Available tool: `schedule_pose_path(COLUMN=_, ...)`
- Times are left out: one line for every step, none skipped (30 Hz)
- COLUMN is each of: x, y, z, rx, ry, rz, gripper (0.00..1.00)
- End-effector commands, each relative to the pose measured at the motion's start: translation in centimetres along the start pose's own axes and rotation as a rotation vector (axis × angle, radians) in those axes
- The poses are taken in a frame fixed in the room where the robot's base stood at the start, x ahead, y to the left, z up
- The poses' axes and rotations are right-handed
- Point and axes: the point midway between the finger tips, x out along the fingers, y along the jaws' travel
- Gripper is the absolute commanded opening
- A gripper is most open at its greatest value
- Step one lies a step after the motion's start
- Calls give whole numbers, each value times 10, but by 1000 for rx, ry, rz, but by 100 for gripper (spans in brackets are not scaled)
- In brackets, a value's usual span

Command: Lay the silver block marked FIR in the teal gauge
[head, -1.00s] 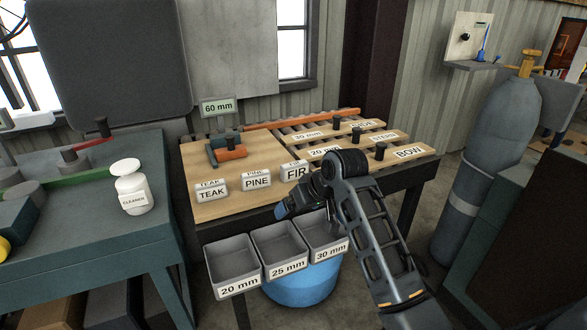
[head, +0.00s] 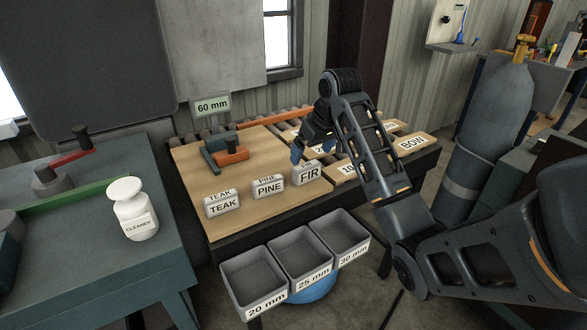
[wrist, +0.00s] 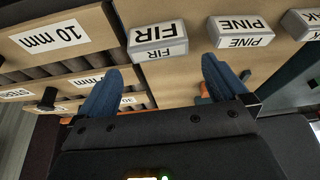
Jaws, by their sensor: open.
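The silver block marked FIR (head: 308,174) stands on the wooden board, at the right end of a row with the PINE block (head: 268,187) and the TEAK block (head: 222,204). The teal gauge (head: 213,158), with an orange piece at it, lies further back on the board. My gripper (head: 298,153) is open and empty, close behind and above the FIR block. In the wrist view the FIR block (wrist: 157,40) appears upside down, beyond the gap between the blue fingers of my gripper (wrist: 162,80), apart from them. The gauge is mostly hidden there.
A 60 mm display (head: 211,105) stands behind the gauge. Labelled planks, including BOW (head: 412,143), lie on the right. Grey bins (head: 252,280) hang at the front edge. Bare board lies between the blocks and gauge.

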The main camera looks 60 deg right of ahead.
Motion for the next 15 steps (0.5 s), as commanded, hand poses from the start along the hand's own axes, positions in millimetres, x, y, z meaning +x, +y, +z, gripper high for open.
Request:
schedule_pose_path(x=4, y=1, z=0, rx=1, ry=-2, rz=0, gripper=100)
schedule_pose_path(x=7, y=1, z=0, rx=2, ry=-3, rz=0, gripper=100)
schedule_pose_path(x=11, y=1, z=1, rx=1, ry=-4, rz=0, gripper=100)
schedule_pose_path(x=14, y=1, z=1, rx=1, ry=-3, rz=0, gripper=100)
schedule_pose_path(x=17, y=1, z=1, rx=1, ry=-3, rz=0, gripper=100)
schedule_pose_path(x=21, y=1, z=1, rx=1, ry=-4, rz=0, gripper=100)
schedule_pose_path(x=24, y=1, z=1, rx=1, ry=-3, rz=0, gripper=100)
schedule_pose_path(x=26, y=1, z=1, rx=1, ry=-2, rz=1, gripper=100)
schedule_pose_path(x=30, y=2, z=2, rx=2, ry=-3, rz=1, gripper=100)
schedule_pose_path(x=34, y=2, z=2, rx=2, ry=-4, rz=0, gripper=100)
schedule_pose_path(x=37, y=2, z=2, rx=2, ry=-3, rz=0, gripper=100)
schedule_pose_path(x=43, y=3, z=3, rx=2, ry=-4, rz=0, gripper=100)
schedule_pose_path(x=48, y=3, z=4, rx=2, ry=-5, rz=0, gripper=100)
schedule_pose_path(x=52, y=4, z=5, rx=2, ry=-4, rz=0, gripper=100)
schedule_pose_path(x=59, y=3, z=5, rx=2, ry=-4, rz=0, gripper=100)
